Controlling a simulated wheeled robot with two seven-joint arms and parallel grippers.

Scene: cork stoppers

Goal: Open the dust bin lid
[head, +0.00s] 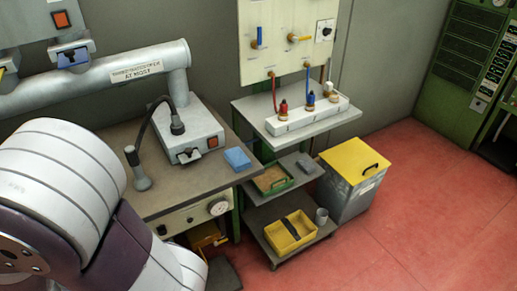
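The dust bin (345,203) is a grey metal box standing on the red floor, right of the shelf unit. Its yellow lid (350,157) lies flat on top and looks shut. A dark handle (370,167) is on the lid near its right edge, and a pale label shows on the bin's side. My arm fills the lower left of the head view, far from the bin. Neither of my grippers is in view.
A workbench (185,203) with a grey device (187,137) and a blue box (237,159) stands at the left. A shelf (285,222) holding a yellow tray (290,233) and a metal cup (321,216) stands beside the bin. Red floor (420,200) is clear to the right.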

